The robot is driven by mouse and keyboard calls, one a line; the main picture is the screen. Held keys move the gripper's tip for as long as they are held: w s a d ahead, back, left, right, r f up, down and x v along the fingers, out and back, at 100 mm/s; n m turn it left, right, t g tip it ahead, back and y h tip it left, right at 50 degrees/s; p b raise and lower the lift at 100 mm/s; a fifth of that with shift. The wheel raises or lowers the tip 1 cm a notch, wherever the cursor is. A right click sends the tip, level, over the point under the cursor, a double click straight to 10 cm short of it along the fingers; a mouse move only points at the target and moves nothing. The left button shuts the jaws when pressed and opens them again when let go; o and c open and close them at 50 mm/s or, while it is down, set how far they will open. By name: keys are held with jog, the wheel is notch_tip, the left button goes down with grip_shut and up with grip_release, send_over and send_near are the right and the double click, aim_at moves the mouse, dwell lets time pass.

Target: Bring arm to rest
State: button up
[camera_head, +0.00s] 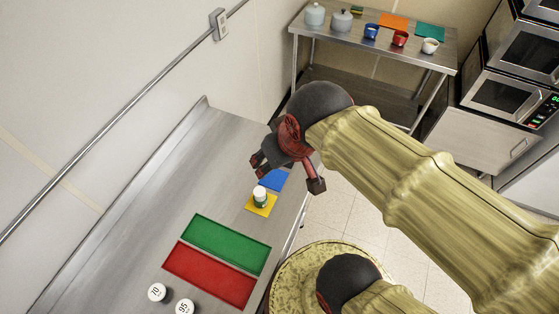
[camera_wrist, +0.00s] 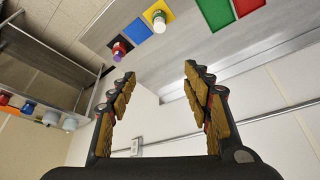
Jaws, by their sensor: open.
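My gripper (camera_head: 287,176) is above the far end of the steel counter in the head view, at the end of my raised, outstretched arm. In the wrist view its two fingers (camera_wrist: 160,72) are spread wide with nothing between them. A small white jar (camera_head: 260,194) stands upright on a yellow mat (camera_head: 271,208), just below the gripper in the picture and apart from it. The jar also shows in the wrist view (camera_wrist: 159,22). A blue mat (camera_head: 275,179) lies beside the yellow one, partly covered by the gripper. A red item with a purple part (camera_wrist: 119,50) shows near the blue mat in the wrist view.
A green tray (camera_head: 225,244) and a red tray (camera_head: 209,274) lie on the counter (camera_head: 160,190). White round pieces marked 70 (camera_head: 157,292) and 95 (camera_head: 185,307) sit nearby. A back table (camera_head: 350,35) holds pots and cups. Microwaves (camera_head: 505,97) stand right. A wall rail runs left.

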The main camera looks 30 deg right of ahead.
jog(key=shift+s+r+t, duration=0.3)
jog(key=shift+s+r, duration=0.3)
jog(key=shift+s, duration=0.35)
notch_tip(320, 180, down, 14)
jog(key=b, duration=1.4)
